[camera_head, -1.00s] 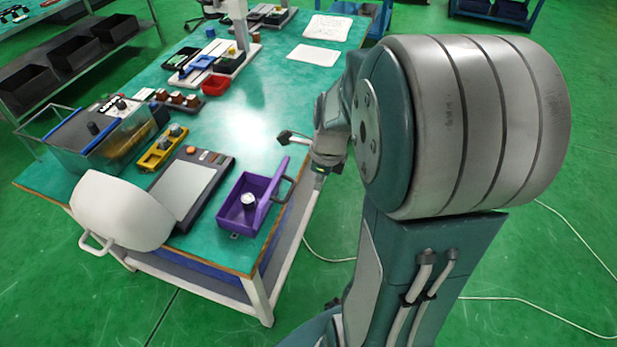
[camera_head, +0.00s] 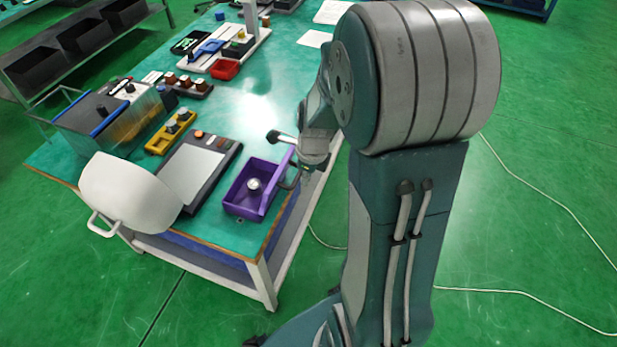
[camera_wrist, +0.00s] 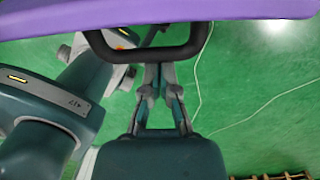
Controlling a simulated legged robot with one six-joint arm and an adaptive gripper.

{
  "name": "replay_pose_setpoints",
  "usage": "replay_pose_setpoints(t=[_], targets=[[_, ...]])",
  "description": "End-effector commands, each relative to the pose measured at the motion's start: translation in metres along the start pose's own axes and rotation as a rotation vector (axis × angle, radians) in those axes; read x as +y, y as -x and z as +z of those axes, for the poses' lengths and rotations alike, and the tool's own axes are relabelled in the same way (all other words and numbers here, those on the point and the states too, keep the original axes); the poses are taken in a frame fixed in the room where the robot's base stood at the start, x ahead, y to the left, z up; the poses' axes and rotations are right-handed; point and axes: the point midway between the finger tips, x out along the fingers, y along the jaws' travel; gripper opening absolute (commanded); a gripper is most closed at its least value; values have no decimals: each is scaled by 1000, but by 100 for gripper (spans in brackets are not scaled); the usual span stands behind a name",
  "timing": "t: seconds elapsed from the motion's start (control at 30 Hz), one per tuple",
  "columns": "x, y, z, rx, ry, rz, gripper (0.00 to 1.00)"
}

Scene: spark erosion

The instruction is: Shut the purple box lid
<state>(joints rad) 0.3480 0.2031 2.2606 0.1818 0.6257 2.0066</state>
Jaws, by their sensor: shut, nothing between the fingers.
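The purple box (camera_head: 239,207) sits open at the near right corner of the green table, with a round metal-topped item (camera_head: 254,184) inside. Its purple lid (camera_head: 277,181) stands raised on the box's right side, with a dark loop handle on its outer face. In the wrist view the lid (camera_wrist: 150,16) spans the top and the black handle (camera_wrist: 148,52) hangs below it. My gripper (camera_wrist: 165,68) is shut and empty, with its fingertips close at the handle on the lid's outer side. I cannot tell whether they touch. In the head view the fingertips are hard to make out.
Left of the box lies a dark panel with a pale plate (camera_head: 190,172), and a white rounded hood (camera_head: 128,200) stands beside it. A yellow holder (camera_head: 171,132) and a glass tank (camera_head: 125,120) are farther back.

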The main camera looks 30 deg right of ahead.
Motion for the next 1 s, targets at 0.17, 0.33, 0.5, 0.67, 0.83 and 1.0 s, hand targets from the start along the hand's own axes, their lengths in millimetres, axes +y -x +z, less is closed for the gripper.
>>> replay_pose_setpoints(t=[0.17, 0.33, 0.5, 0.67, 0.83, 1.0], targets=[[0, 1, 1, 8, 1, 0, 0], [0, 3, 4, 41, 2, -1, 0], [0, 5, 6, 61, 2, 0, 0], [0, 6, 8, 83, 3, -1, 0], [0, 8, 10, 109, 2, -2, 0], [-1, 11, 15, 152, 3, -2, 0]])
